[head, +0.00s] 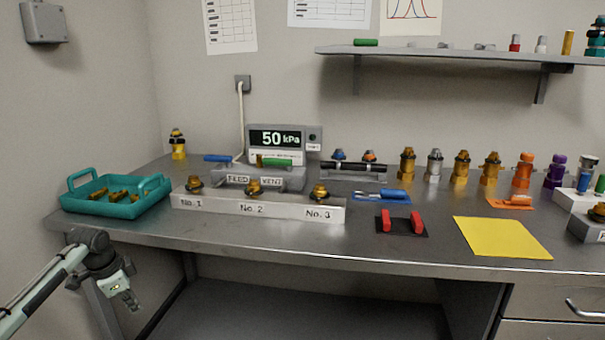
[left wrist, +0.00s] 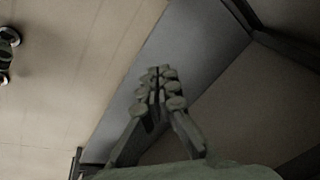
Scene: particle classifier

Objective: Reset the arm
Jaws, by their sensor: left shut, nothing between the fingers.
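My left arm comes in from the lower left in the head view, and its gripper end (head: 122,290) hangs in front of the bench's left front edge, below the level of the top. In the left wrist view the fingers of my left gripper (left wrist: 158,90) are together with nothing between them. The gripper touches nothing that I can see. My right gripper is in neither view.
The steel bench (head: 380,255) holds a teal tray (head: 105,210) with brass parts, a numbered block (head: 285,208), a display reading 50 kPa (head: 277,140), a yellow sheet (head: 502,238) and several fittings. A shelf (head: 450,55) hangs above. Space before the bench's left end looks clear.

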